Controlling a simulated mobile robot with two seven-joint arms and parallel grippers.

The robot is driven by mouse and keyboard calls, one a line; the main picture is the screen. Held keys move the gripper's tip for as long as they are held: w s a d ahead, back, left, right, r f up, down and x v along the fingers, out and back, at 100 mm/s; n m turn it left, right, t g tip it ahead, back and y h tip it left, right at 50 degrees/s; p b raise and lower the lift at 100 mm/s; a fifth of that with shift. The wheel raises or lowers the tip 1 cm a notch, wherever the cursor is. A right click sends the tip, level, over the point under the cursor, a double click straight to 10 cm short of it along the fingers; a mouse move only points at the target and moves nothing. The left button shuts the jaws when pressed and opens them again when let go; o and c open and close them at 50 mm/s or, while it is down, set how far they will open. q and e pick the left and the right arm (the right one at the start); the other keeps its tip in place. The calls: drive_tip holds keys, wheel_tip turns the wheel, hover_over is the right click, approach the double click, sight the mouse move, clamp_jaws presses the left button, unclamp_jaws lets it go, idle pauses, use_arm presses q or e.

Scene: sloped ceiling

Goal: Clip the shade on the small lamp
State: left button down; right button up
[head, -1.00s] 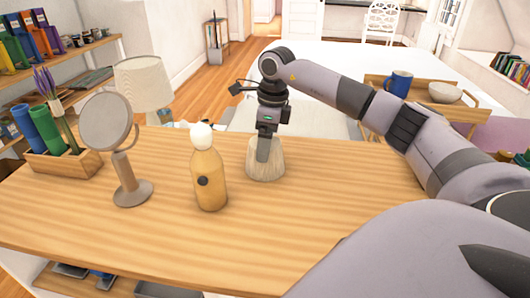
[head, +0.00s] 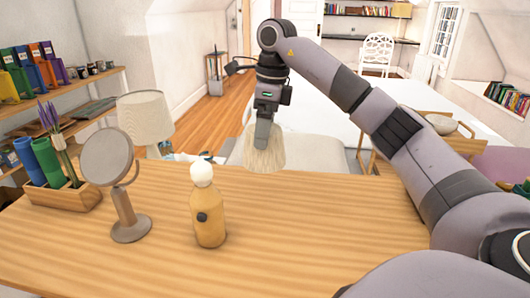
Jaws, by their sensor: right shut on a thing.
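The small lamp (head: 208,212) has a tan bottle-shaped body with a dark round spot on its front and a bare white bulb (head: 202,172) on top. It stands upright near the middle of the table. My right gripper (head: 262,138) points down and is shut on the pale, fibrous, cone-shaped shade (head: 270,158). The shade hangs above the table's far edge, right of the bulb and apart from it. The fingers cover part of the shade. My left gripper is out of view.
A round mirror (head: 108,157) on a stand is left of the lamp. Behind it are a larger white-shaded lamp (head: 146,116) and a wooden planter (head: 66,199) with blue and green cylinders. The wooden table (head: 320,225) is clear right of the small lamp.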

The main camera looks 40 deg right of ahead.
wheel_tip(320, 180, up, 7)
drive_tip(key=shift+r+p, duration=0.1)
drive_tip(key=shift+p, duration=1.05)
drive_tip(key=shift+s, duration=0.1)
